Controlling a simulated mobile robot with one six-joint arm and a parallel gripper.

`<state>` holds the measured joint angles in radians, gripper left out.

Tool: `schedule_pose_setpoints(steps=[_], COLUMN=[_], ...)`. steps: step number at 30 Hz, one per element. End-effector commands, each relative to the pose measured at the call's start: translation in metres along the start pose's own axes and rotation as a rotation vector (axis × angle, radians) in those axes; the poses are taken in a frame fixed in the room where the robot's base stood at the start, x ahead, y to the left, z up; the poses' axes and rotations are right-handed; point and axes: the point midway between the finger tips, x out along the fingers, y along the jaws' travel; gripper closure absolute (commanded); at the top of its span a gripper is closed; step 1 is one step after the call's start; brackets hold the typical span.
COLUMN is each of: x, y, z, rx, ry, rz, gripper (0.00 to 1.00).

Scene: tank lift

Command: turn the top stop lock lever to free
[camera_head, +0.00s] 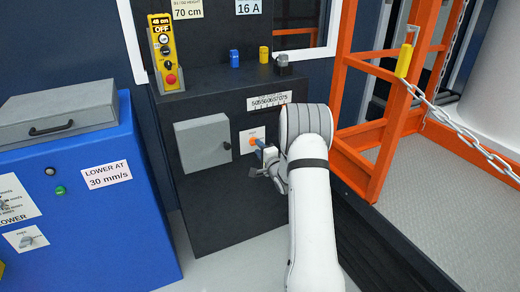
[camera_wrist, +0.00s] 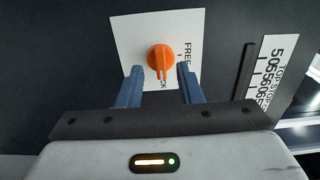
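The orange lock lever (camera_wrist: 161,58) sits on a white label plate (camera_wrist: 130,45) on the dark cabinet front. The plate's print is partly hidden; "FREE" reads on its right side in the wrist view. The lever's handle points down toward my gripper in that view. My gripper (camera_wrist: 160,80) is open, its blue fingers on either side of the lever's lower end, with visible space on both sides. In the head view my gripper (camera_head: 262,155) is just in front of the plate (camera_head: 245,140), and the lever (camera_head: 254,143) is partly hidden behind it.
A "top stop" scale (camera_head: 270,100) is above the plate. A grey box door (camera_head: 203,145) with a black knob is to the left. A yellow pendant (camera_head: 164,50) reading "OFF" stands on the cabinet top. An orange rail frame (camera_head: 375,130) with a chain is to the right.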

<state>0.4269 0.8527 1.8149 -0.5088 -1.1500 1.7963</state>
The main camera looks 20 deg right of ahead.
Motion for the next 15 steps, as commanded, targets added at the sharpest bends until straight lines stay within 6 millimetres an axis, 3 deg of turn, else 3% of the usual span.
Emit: schedule_pose_setpoints(steps=[6,15], x=[0.018,0.02], y=[0.0,-0.001], z=[0.0,0.001], rx=[-0.002,-0.001], ry=[0.0,0.0], rz=[-0.001,0.0], gripper=[0.67,0.7])
